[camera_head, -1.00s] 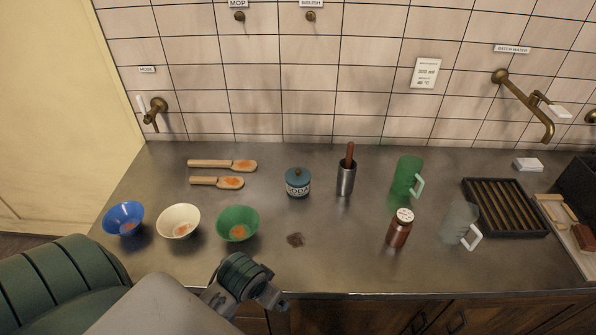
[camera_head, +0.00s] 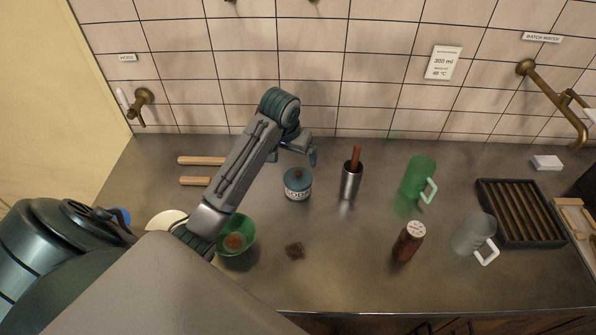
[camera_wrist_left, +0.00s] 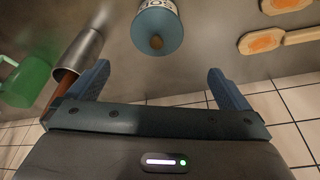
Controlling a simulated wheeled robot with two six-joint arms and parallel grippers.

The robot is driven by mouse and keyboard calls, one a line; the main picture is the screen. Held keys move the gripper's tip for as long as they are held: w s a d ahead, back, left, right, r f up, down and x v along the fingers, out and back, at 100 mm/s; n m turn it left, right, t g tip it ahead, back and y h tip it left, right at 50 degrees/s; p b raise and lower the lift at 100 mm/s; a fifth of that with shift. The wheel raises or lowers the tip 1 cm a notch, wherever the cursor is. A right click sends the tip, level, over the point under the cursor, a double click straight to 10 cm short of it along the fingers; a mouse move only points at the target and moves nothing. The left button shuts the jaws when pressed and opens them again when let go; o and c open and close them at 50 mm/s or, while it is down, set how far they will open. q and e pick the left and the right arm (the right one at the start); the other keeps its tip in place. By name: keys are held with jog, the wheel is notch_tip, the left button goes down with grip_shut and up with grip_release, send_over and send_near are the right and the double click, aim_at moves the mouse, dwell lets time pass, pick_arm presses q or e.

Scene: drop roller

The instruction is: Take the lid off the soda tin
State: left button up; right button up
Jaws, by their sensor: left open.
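The soda tin (camera_head: 298,191) stands upright on the steel counter, with its blue lid (camera_head: 296,176) on. In the left wrist view the tin's blue lid (camera_wrist_left: 165,32) is at the top centre, its round brown knob (camera_wrist_left: 157,42) facing the camera. My left gripper (camera_head: 293,157) is open and empty, behind and above the tin in the head view. In the left wrist view its two fingers (camera_wrist_left: 158,78) are spread wide, with the knob just ahead of the gap between them and apart from both. My right gripper is not in view.
A metal cup (camera_head: 350,182) with a brown handle in it stands just right of the tin. A green mug (camera_head: 417,178), brown jar (camera_head: 408,243) and clear mug (camera_head: 468,236) stand farther right.

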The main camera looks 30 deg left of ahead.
pick_arm(q)
jog(key=p, duration=0.1)
send_over(297, 174)
jog(key=s, duration=0.1)
notch_tip(297, 174, down, 4)
jog(key=shift+a+f, duration=0.1)
jog(key=shift+f, duration=0.3)
jog(key=p+x, duration=0.3)
jog(key=x, duration=0.1)
jog(key=shift+s+d, duration=0.1)
jog(key=shift+d, duration=0.1)
jog(key=shift+f, duration=0.35)
jog(key=shift+a+f, duration=0.1)
jog(key=shift+f, duration=0.2)
jog(key=c, duration=0.9)
jog(key=shift+c, duration=0.3)
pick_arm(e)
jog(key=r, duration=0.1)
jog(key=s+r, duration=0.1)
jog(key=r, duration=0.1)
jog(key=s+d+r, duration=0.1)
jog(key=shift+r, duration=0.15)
